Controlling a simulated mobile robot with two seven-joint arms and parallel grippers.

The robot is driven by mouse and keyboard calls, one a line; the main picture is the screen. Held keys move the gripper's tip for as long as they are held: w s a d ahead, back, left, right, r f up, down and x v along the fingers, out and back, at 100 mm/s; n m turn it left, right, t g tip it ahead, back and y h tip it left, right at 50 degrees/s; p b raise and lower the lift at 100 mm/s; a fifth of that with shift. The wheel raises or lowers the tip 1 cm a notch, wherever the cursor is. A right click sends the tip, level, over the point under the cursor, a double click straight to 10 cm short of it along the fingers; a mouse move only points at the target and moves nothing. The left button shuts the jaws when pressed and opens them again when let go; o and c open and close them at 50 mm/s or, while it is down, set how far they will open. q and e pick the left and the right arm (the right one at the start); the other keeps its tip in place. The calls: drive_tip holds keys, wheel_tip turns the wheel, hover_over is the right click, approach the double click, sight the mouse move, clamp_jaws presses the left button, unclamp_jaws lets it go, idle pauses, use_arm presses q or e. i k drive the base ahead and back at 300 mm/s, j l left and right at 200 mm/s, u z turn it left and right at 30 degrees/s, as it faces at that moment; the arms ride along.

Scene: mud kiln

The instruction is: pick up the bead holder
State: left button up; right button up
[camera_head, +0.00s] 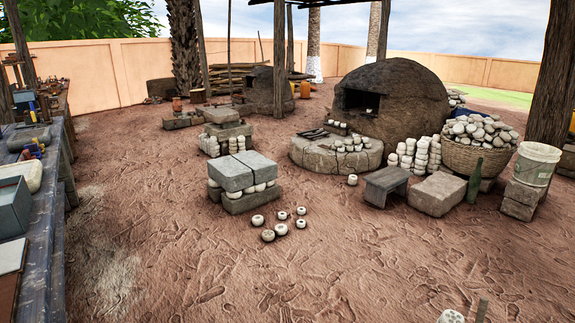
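I cannot tell for certain which thing is the bead holder. Several small round pale pieces (283,215) with dark marks or holes on top sit on the ground in front of the stacked grey blocks (243,170). A similar piece (352,180) stands alone near the kiln's stone ledge. A white, dark-dotted thing (451,317) is cut off by the bottom edge at the right, with a thin upright grey-brown piece (482,311) beside it. Neither of my grippers shows in the head view.
A domed mud kiln (395,98) stands behind a stone ledge (320,155) bearing pale pieces. A heaped basket (474,158), a white bucket (536,163) and low blocks (437,194) are at right. A cluttered workbench (52,220) lines the left. The foreground dirt is mostly open.

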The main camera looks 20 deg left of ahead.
sight(34, 149)
drive_tip(key=i+u, duration=0.35)
drive_tip(key=i, duration=0.3)
drive_tip(key=i+l+u, duration=0.1)
drive_tip(key=i+u, duration=0.25)
drive_tip(key=i, duration=0.25)
drive_tip(key=i+j+u, duration=0.1)
drive_tip(key=i+u, duration=0.3)
drive_tip(key=i, duration=0.2)
drive_tip(key=i+l+u, duration=0.1)
drive_tip(key=i+u, duration=0.35)
drive_tip(key=i, duration=0.15)
drive_tip(key=i+u, duration=0.35)
drive_tip(key=i, duration=0.25)
drive_tip(key=i+l+u, duration=0.4)
drive_tip(key=i, duration=0.2)
drive_tip(key=i+l+u, duration=0.2)
drive_tip(key=i+u, duration=0.25)
drive_tip(key=i+l+u, duration=0.25)
drive_tip(key=u, duration=0.25)
drive_tip(key=i+l+u, duration=0.25)
drive_tip(key=l+u, duration=0.2)
drive_tip(key=i+l+u, duration=0.2)
drive_tip(key=l+u, duration=0.75)
drive_tip(key=l, duration=0.2)
drive_tip(key=i, duration=0.05)
